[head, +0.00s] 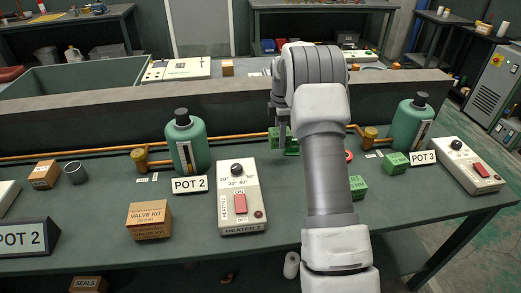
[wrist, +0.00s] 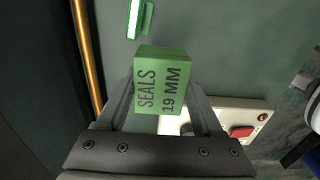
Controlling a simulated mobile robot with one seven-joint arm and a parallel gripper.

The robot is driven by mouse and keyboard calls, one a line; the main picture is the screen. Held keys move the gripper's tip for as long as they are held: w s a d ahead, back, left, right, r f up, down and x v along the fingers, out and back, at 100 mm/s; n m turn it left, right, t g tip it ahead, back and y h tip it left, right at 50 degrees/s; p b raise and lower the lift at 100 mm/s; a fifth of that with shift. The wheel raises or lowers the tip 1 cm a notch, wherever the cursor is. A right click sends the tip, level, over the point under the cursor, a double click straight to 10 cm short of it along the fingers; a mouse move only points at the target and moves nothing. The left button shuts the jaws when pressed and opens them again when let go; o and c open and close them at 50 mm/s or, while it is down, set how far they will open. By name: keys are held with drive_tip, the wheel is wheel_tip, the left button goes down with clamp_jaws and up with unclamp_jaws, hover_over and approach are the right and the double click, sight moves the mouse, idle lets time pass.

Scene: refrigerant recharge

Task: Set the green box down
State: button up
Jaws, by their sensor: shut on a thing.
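My gripper (head: 283,127) is shut on a green box (wrist: 162,82) printed "SEALS 19 MM", which sits between the two fingers in the wrist view. In the head view the held green box (head: 274,138) shows beside the fingers, over the back part of the bench, partly hidden by my arm. I cannot tell whether its underside touches the bench. A brighter green item (head: 291,151) lies close by on the bench; a bright green item with a pale face (wrist: 137,18) shows at the top of the wrist view.
Two more green boxes (head: 358,188) (head: 396,163) stand on the bench (head: 290,220) to the right. A white heater (head: 240,197) stands left of my arm. Green bottles (head: 186,143) (head: 411,123) flank the area. An orange pipe (wrist: 88,55) runs along the back.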

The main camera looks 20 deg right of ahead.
hover_over(262, 155)
wheel_tip(262, 155, down, 4)
drive_tip(key=shift+s+a, duration=0.1)
drive_tip(key=shift+s, duration=0.05)
drive_tip(key=shift+f, duration=1.95)
drive_tip(key=shift+f+b, duration=0.1)
drive_tip(key=shift+b, duration=0.2)
drive_tip(key=shift+f, duration=0.15)
drive_tip(key=o, duration=1.4)
drive_tip(key=shift+c, duration=0.2)
